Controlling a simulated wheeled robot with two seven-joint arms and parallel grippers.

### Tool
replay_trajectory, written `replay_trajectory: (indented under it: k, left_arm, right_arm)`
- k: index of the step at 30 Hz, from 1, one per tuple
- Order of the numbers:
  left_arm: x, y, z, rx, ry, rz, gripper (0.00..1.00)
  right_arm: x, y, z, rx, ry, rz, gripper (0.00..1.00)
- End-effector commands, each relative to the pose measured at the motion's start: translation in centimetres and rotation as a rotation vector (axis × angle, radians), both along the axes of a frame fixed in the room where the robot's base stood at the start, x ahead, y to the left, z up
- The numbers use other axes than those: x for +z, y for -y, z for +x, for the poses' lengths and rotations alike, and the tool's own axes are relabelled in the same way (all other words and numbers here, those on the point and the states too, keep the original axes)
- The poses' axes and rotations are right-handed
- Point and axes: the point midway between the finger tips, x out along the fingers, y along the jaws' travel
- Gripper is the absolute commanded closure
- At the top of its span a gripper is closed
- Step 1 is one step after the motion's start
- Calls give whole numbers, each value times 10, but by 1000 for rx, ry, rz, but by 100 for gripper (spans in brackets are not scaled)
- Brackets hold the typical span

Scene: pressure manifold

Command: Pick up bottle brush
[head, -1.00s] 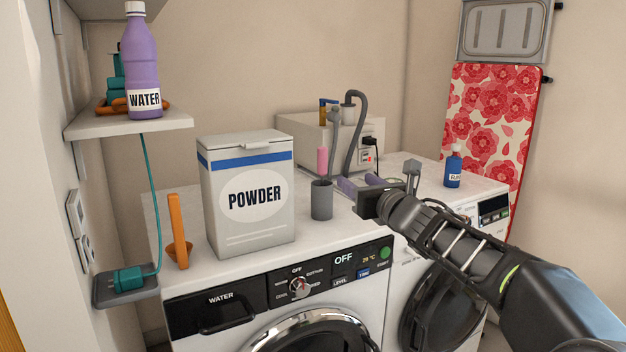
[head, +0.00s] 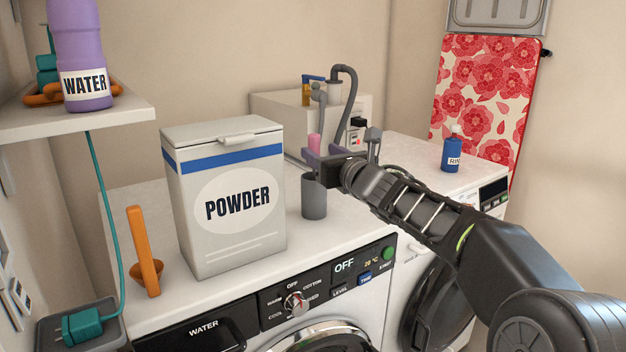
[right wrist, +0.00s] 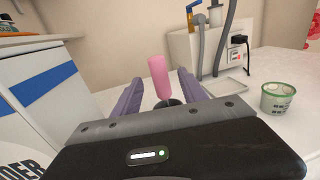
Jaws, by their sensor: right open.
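The bottle brush, seen as a pink handle (head: 314,142), stands upright in a grey cup (head: 314,198) on the washing machine top. Its lower part is hidden in the cup. My right gripper (head: 320,156) is open at the cup's rim, its purple fingers level with the lower handle. In the right wrist view, the pink handle (right wrist: 159,77) rises between the two open fingers (right wrist: 160,92), just beyond them, with a gap on each side. I cannot tell whether the fingers reach around it. My left gripper is not in view.
A powder box (head: 225,200) stands close left of the cup. A beige device (head: 270,115) with hoses is behind. A blue bottle (head: 452,153) is at the right. The right wrist view shows a green-and-white tub (right wrist: 278,98).

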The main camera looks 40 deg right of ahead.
Motion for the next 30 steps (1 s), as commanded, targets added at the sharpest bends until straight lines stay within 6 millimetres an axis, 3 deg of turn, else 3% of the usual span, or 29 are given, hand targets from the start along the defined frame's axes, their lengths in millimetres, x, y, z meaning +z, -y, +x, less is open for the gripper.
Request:
replay_trajectory:
  k: [6,17,25,30]
  left_arm:
    - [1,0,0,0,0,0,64]
    - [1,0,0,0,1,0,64]
    - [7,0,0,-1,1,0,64]
    - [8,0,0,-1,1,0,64]
  right_arm:
    - [-1,4,20,1,0,3,50]
    - [0,5,25,0,-1,1,50]
    - [1,11,61,0,-1,4,50]
    - [2,13,72,0,-1,2,50]
